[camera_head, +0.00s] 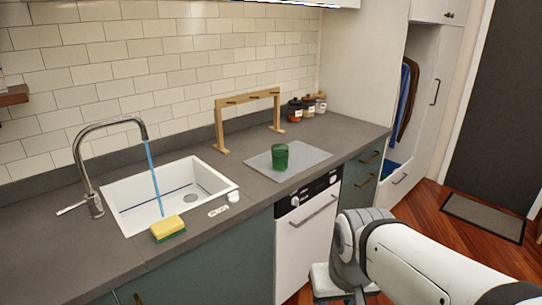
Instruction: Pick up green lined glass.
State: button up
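A green glass (280,157) stands upright on a light grey mat (308,157) on the dark countertop, right of the sink. My arm reaches in from the lower right, in front of the counter and well apart from the glass. My gripper (352,297) is at the bottom edge of the view, mostly cut off. Its fingers cannot be made out.
A wooden rack (248,99) stands behind the glass, with several jars (296,110) to its right. At left are a white sink (150,200), a tap (88,170) with running water and a yellow-green sponge (168,228). A dishwasher (306,245) is below the glass.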

aim_at(280, 152)
jog(key=i, duration=1.35)
jog(key=u, duration=0.05)
